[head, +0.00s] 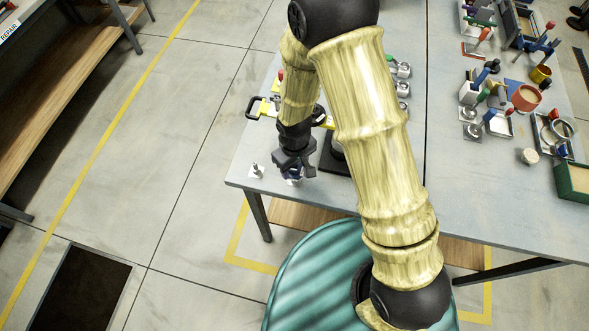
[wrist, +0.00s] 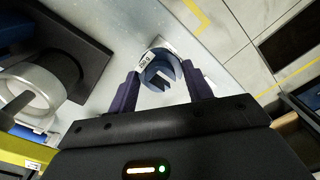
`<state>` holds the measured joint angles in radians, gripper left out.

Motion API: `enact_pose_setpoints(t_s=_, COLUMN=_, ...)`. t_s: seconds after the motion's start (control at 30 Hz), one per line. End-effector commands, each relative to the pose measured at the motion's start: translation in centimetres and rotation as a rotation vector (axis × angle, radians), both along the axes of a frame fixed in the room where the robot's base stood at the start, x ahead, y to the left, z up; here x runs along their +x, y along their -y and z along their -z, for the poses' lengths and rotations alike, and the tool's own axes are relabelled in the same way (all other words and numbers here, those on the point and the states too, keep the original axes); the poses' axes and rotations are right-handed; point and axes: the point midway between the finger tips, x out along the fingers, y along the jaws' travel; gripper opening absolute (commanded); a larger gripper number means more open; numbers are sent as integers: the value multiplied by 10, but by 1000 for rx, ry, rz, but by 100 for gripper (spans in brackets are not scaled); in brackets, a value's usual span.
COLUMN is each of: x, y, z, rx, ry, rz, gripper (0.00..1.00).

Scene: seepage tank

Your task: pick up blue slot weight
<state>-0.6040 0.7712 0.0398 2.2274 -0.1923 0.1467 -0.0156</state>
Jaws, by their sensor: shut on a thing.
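The blue slot weight (wrist: 158,70) is a short round piece with a slot cut in it and a white label on its side. In the wrist view it sits between the two dark fingers of my gripper (wrist: 162,80), which is shut on it. In the head view my gripper (head: 293,168) points down over the near left corner of the grey table, with a little blue and white of the weight (head: 292,176) showing under it. The fingers hide part of the weight there. I cannot tell whether it touches the table.
A small white piece with a dark top (head: 256,171) stands left of my gripper, near the table edge. A dark plate (wrist: 75,50) and a metal ring (wrist: 30,92) are close by. The table's right side (head: 510,110) is crowded with tools and containers.

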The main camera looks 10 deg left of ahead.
Motion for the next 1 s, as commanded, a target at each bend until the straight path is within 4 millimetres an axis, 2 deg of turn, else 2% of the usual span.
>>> enact_pose_setpoints(t_s=0.2, x=2, y=0, z=-37, rx=5, ry=5, rz=3, gripper=20)
enact_pose_setpoints(t_s=0.4, x=1, y=0, z=-60, rx=3, ry=3, rz=3, gripper=20)
enact_pose_setpoints(t_s=0.57, x=1, y=0, z=-66, rx=1, ry=1, rz=1, gripper=20)
enact_pose_setpoints(t_s=1.0, x=0, y=0, z=-66, rx=1, ry=1, rz=0, gripper=20)
